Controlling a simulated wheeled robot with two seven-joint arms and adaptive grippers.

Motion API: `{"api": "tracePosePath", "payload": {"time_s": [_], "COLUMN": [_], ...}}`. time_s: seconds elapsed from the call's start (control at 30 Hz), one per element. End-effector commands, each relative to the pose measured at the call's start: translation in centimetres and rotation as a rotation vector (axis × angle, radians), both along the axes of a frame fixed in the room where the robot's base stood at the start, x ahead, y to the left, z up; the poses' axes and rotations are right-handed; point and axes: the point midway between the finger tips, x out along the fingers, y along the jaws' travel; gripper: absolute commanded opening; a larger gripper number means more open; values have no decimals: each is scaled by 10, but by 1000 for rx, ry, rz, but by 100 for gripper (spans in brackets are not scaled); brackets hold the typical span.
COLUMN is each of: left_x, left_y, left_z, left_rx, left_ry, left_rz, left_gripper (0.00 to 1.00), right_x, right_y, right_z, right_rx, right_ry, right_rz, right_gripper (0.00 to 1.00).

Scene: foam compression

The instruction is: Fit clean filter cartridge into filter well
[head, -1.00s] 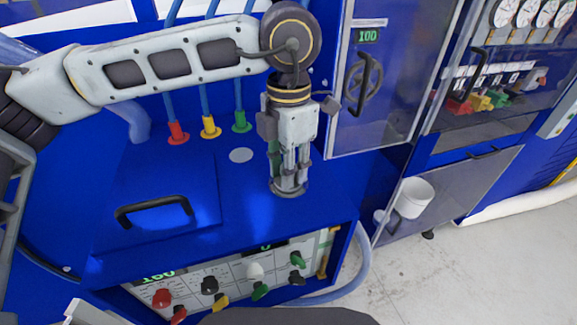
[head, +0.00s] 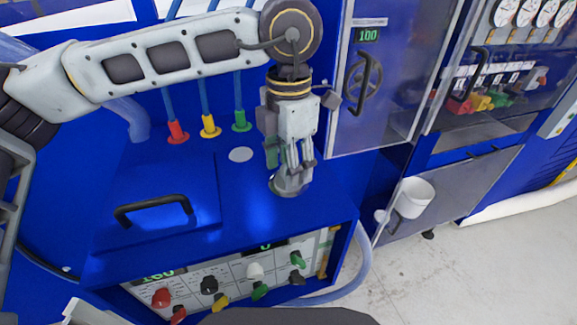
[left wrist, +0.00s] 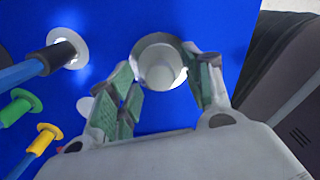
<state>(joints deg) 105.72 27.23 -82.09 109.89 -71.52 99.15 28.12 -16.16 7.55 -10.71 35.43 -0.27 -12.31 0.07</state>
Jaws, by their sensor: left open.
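My left gripper (head: 290,166) points down over the front right of the blue bench top. It is open, and its green-padded fingers also show in the left wrist view (left wrist: 158,62), spread on either side of a round metal-rimmed well (left wrist: 143,49). A pale round cylinder, which looks like the filter cartridge (left wrist: 161,70), stands inside that rim, between the fingers. How deep it sits I cannot tell. In the head view the grey well rim (head: 291,189) shows just below the fingertips. My right gripper is not in view.
Red (head: 177,132), yellow (head: 208,126) and green (head: 241,120) hose plugs stand behind. A black handle (head: 153,208) lies left, a control panel (head: 230,278) with knobs is below the front edge, and a white bin (head: 411,197) is right. A dark plug (left wrist: 54,58) sits beside the well.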

Motion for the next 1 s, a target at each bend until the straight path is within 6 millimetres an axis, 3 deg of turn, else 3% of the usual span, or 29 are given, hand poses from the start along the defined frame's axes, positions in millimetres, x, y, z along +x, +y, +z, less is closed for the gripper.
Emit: {"api": "tracePosePath", "payload": {"time_s": [0.6, 0.8, 1.0], "left_x": [0, 0, 0], "left_y": [-1, 0, 0], "left_z": [85, 104, 110], "left_rx": [-1, 0, -1], "left_ry": [-2, 0, -1], "left_rz": [-1, -1, -1], "left_gripper": [50, 50, 50], "right_x": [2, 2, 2], "right_y": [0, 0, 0], "right_z": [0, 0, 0], "right_rx": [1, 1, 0], "right_ry": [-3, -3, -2], "right_rz": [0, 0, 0], "right_gripper": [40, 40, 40]}}
